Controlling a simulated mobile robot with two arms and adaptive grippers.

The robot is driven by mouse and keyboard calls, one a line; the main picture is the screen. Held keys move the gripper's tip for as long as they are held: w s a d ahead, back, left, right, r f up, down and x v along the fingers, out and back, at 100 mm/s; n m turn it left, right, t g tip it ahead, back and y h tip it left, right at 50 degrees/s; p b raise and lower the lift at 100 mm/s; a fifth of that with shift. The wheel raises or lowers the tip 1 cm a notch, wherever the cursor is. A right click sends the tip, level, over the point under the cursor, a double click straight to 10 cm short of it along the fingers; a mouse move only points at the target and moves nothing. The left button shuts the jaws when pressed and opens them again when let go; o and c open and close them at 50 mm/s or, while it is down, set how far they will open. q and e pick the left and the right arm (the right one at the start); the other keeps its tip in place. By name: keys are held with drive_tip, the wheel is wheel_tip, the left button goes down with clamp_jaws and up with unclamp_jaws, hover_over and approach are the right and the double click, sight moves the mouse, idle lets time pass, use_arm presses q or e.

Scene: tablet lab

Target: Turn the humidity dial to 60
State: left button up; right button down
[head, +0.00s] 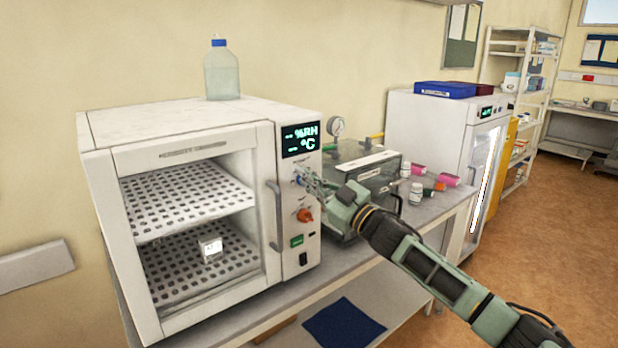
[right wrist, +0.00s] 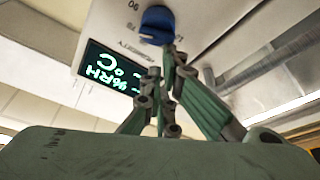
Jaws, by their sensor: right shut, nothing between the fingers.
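The humidity dial (right wrist: 157,25) is a blue knob on the front panel of the white chamber (head: 190,110). It shows large in the right wrist view, just beyond my fingertips; in the head view it is mostly hidden by my gripper. My right gripper (head: 306,178) is shut and empty, its tips at or very near the dial; I cannot tell whether they touch it. In the right wrist view its fingers (right wrist: 168,60) come together just below the dial. The display (head: 301,139) shows "-- %RH" and "-- °C", with no numbers. My left gripper is not in view.
Below the dial are an orange knob (head: 305,215), a green switch (head: 297,241) and a black switch (head: 303,259). The door handle (head: 275,215) stands close left of my gripper. A grey box with a gauge (head: 336,126) and small bottles (head: 416,193) stand to the right.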

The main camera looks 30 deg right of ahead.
drive_tip(key=shift+a+f+n+g+y, duration=0.2)
drive_tip(key=shift+n+g+y, duration=0.25)
drive_tip(key=shift+n, duration=0.65)
drive_tip(key=f+n+g+p, duration=0.1)
drive_tip(key=n, duration=0.2)
drive_tip(key=f+n+g+y+p, duration=0.1)
drive_tip(key=n, duration=0.2)
drive_tip(key=f+n+g+p, duration=0.1)
drive_tip(key=n, duration=0.3)
drive_tip(key=shift+a, duration=0.35)
drive_tip(key=shift+f, duration=0.15)
idle(1.3)
drive_tip(key=shift+s, duration=0.15)
idle(0.5)
drive_tip(key=v, duration=1.1)
drive_tip(key=shift+s+d, duration=0.3)
drive_tip(key=shift+s, duration=0.05)
